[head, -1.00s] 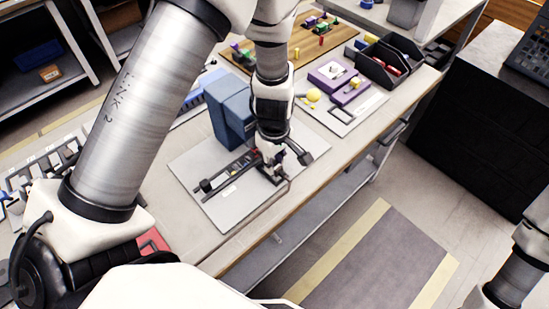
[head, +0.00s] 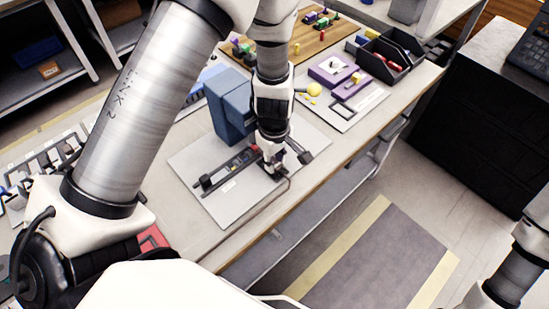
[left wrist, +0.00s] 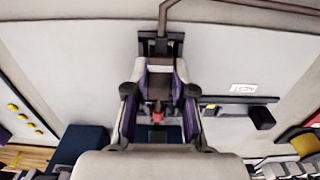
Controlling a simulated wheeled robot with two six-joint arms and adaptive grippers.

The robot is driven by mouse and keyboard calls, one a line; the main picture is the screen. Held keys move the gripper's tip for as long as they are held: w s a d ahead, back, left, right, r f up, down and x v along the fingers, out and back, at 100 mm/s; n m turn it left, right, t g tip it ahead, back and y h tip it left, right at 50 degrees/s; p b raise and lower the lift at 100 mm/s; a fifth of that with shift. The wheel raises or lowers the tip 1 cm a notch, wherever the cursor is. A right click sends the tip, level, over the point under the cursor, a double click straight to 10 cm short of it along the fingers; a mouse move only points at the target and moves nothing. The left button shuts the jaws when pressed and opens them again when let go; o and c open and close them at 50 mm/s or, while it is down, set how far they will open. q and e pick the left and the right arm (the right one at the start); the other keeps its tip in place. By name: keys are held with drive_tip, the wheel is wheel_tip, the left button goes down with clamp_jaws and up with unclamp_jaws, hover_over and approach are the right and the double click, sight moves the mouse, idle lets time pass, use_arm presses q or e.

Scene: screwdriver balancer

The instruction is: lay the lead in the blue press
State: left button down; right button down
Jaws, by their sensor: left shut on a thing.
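The blue press (head: 228,108) looks like a tall blue block at the back edge of a light grey plate (head: 215,208). Part of it is hidden behind my left arm. A blue body also shows at the bottom of the left wrist view (left wrist: 80,147). The thin lead (head: 288,188) runs along the plate's right side; in the left wrist view (left wrist: 240,4) it bends down to a dark end piece. My left gripper (head: 272,168) is low over the plate, in front of the press. It is shut on the lead's dark end (left wrist: 160,45), between the purple-lined fingers.
A dark bar (head: 225,170) lies on the plate, left of the gripper. Behind are a purple fixture (head: 333,70), a black divided bin (head: 390,58) and a wooden board (head: 305,45). The bench's front edge runs close to the plate. The plate's front left part is bare.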

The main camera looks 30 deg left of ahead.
use_arm(q)
drive_tip(key=shift+f, duration=0.1)
idle(0.3)
drive_tip(key=c, duration=0.9)
unclamp_jaws()
wheel_tip(320, 180, up, 12)
